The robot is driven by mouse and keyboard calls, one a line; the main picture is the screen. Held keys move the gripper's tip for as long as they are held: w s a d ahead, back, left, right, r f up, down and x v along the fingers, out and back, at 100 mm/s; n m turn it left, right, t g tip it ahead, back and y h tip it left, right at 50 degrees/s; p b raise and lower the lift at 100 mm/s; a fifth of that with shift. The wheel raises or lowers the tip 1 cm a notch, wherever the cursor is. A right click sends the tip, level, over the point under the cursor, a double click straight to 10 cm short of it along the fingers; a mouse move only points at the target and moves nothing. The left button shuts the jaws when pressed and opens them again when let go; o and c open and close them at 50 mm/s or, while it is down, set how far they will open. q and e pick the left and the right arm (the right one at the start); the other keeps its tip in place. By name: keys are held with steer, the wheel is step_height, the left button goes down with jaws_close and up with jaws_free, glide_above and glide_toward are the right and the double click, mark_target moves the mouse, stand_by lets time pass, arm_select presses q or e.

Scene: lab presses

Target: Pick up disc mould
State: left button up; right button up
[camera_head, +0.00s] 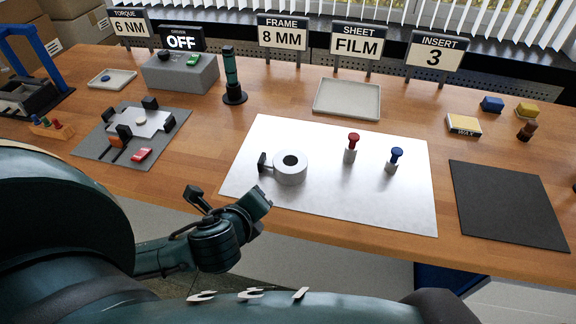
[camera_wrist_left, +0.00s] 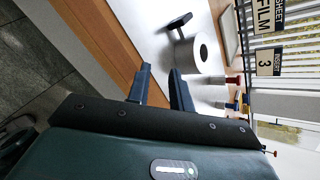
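The disc mould appears to be the pale grey ring-shaped cylinder (camera_head: 291,172) with a dark central hole and a black side handle (camera_head: 263,163). It stands on the left part of a white sheet (camera_head: 335,205). It also shows in the left wrist view (camera_wrist_left: 187,55), beyond the fingertips, with its handle (camera_wrist_left: 180,22) sticking out. My left gripper (camera_head: 258,198) is in front of and left of the mould, apart from it. In the left wrist view its two fingers (camera_wrist_left: 158,73) stand apart with nothing between them. My right gripper does not show.
Red-topped (camera_head: 353,146) and blue-topped (camera_head: 395,158) plungers stand right of the mould. A black mat (camera_head: 508,205) lies at the right, an empty tray (camera_head: 347,97) behind. A grey plate with clamps (camera_head: 95,150) lies left. The white sheet's front is clear.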

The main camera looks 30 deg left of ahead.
mark_target(263, 154)
arm_select(q)
steer(key=w+a+m, duration=0.1)
steer(key=m, duration=0.2)
steer(key=a+r+m+t, duration=0.1)
steer(key=m, duration=0.2)
steer(key=w+a+r+m+t, duration=0.1)
steer(key=m, duration=0.2)
steer(key=shift+w+r, duration=0.1)
steer(key=shift+w, duration=0.2)
steer(key=shift+w+a+r+m+t, duration=0.1)
steer(key=shift+w+a+m+t, duration=0.15)
steer(key=shift+m, duration=0.25)
steer(key=x, duration=1.3)
steer(key=shift+d+p, duration=0.1)
steer(key=shift+p, duration=0.2)
steer(key=shift+s, duration=0.1)
jaws_close()
steer(key=shift+r, duration=0.15)
